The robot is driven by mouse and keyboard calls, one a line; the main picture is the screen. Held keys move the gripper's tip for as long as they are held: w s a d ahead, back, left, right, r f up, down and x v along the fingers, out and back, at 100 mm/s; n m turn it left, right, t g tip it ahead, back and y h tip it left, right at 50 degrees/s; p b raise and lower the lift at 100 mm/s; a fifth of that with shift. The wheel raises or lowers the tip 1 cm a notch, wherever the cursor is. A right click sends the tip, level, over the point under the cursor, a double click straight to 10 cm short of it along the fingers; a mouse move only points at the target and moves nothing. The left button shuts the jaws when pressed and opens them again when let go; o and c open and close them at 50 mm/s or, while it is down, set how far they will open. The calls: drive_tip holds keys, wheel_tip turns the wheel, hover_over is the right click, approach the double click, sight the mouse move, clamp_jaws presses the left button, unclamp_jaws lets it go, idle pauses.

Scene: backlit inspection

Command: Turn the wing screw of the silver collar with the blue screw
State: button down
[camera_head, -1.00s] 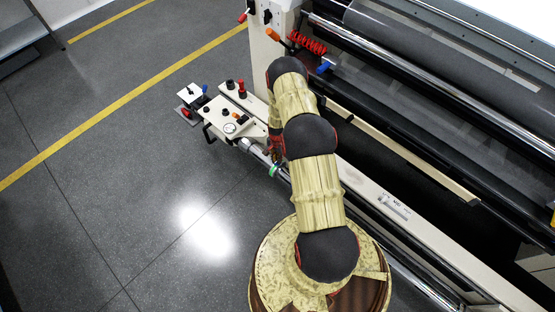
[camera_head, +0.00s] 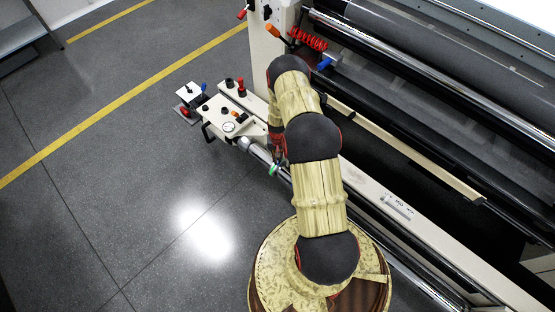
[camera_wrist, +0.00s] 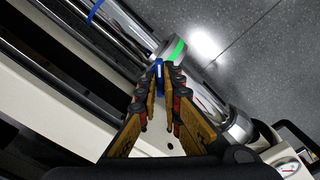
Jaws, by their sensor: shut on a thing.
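The silver collar (camera_wrist: 168,48) sits around a shiny shaft in the wrist view and carries a bright green mark. Its blue wing screw (camera_wrist: 159,68) stands between the fingertips. My gripper (camera_wrist: 167,72) is shut on the blue screw, with its fingers reaching in from below in the picture. The fingers hide much of the screw. In the head view my gripper (camera_head: 276,157) is at the shaft, partly hidden by my arm. The green mark of the collar (camera_head: 273,169) shows just below it.
The shaft (camera_wrist: 203,97) runs to a bracket at lower right, near a gauge (camera_wrist: 288,168). A blue band (camera_wrist: 95,12) lies further up the shaft. The machine's beige rail (camera_head: 375,193) and rollers are to the right. Open floor (camera_head: 130,200) lies to the left.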

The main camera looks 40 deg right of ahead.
drive_tip(key=n+b, duration=0.1)
drive_tip(key=n, duration=0.4)
drive_tip(key=shift+n, duration=0.3)
drive_tip(key=n+b, duration=0.1)
drive_tip(key=n, duration=1)
drive_tip(key=shift+b, duration=0.4)
drive_tip(key=shift+n, duration=2.2)
drive_tip(key=c, duration=2)
unclamp_jaws()
drive_tip(key=shift+o, duration=0.2)
